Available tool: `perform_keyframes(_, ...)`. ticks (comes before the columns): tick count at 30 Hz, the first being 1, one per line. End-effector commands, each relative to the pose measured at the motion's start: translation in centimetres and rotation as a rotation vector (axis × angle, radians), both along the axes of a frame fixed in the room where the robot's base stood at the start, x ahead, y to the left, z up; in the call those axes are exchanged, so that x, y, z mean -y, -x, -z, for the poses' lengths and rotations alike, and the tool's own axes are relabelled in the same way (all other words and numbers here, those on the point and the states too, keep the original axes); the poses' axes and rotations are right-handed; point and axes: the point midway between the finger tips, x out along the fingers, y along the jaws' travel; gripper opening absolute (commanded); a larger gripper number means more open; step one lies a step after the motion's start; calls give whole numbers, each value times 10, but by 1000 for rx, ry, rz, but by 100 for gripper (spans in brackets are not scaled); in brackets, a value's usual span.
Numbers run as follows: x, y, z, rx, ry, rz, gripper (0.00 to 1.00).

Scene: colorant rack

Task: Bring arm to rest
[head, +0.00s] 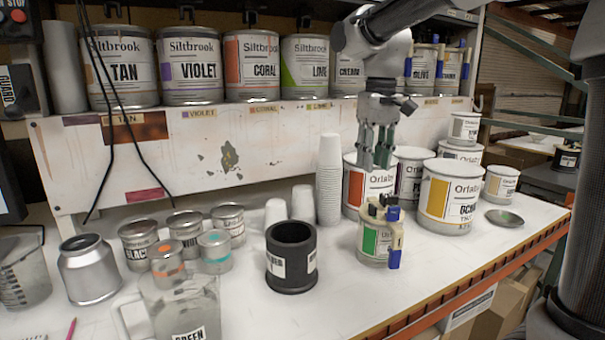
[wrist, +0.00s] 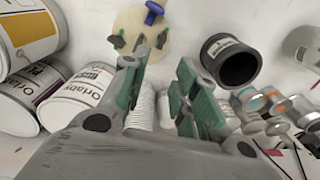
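My arm reaches in from the upper right of the head view. My gripper (head: 375,160) hangs with its fingers down above the worktop, in front of the shelf board. In the wrist view the green-padded fingers (wrist: 165,85) stand apart with nothing between them. Below and in front of the gripper in the head view is a small can with a green label (head: 370,241) and a blue and tan clip-like piece on it. Its pale top (wrist: 124,22) shows beyond the fingers in the wrist view.
Orlaby cans (head: 437,200) stand behind and right of the gripper. A white cup stack (head: 329,185) is left of it, and a black cylinder (head: 291,270) is nearer the front. Siltbrook cans line the shelf (head: 240,150). The worktop's front right (head: 480,255) is clear.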

Motion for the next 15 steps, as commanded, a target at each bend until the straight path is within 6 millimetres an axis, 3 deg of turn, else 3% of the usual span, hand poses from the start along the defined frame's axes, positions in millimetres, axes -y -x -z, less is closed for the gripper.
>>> perform_keyframes(1,3,9,15,-6,2,-9,29)
perform_keyframes(3,16,29,27,15,-5,-12,29)
perform_keyframes(15,117,176,76,214,-41,143,29)
